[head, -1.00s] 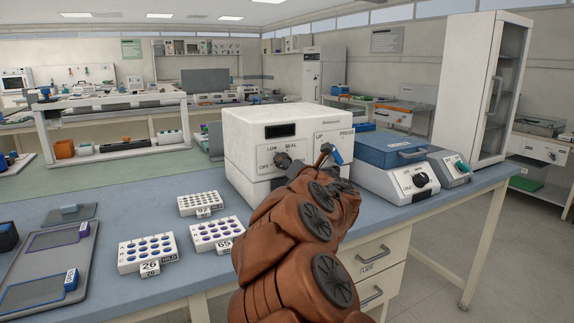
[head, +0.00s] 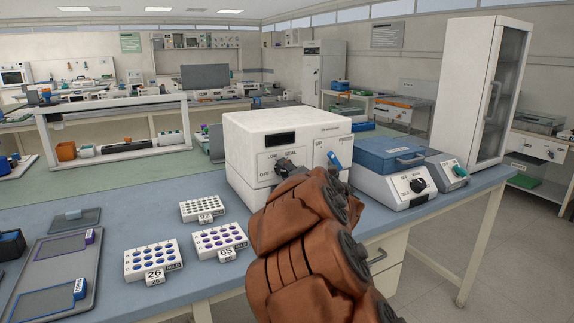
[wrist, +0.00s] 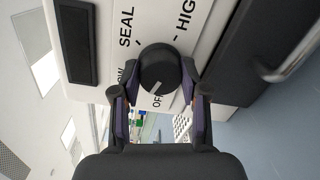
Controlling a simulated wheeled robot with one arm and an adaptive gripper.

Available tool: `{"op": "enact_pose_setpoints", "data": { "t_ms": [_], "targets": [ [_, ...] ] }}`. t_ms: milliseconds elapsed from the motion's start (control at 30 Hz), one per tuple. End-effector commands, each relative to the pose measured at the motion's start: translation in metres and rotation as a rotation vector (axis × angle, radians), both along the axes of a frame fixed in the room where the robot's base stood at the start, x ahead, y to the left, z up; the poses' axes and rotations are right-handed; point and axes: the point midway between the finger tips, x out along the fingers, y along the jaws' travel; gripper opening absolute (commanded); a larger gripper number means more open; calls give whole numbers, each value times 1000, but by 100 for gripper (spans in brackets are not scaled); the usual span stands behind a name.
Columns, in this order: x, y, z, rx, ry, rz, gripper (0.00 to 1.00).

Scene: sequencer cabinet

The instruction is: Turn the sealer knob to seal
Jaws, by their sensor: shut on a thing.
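The sealer (head: 245,135) is a white box with a dark display on the blue bench. Its round black knob (wrist: 158,70) sits on the front panel among the labels OFF, LOW, SEAL and HIGH. The pale mark on the knob lies on its OFF side in the wrist view. My gripper (wrist: 160,75) is shut on the knob, one finger on each side.
A blue lever (head: 334,160) stands on the sealer's right panel by UP and PRESS, close to my arm. A blue-lidded device (head: 390,150) stands to the right. Several white well racks (head: 152,260) and a grey tray (head: 60,260) lie at the left. Bench between is clear.

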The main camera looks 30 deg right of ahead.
Motion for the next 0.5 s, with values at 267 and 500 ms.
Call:
{"op": "enact_pose_setpoints", "data": {
  "t_ms": [267, 500],
  "targets": [
    [0, 0, 4, 265, -21, -1, 9],
    [0, -1, 3, 492, -39, -3, 9]
  ]
}}
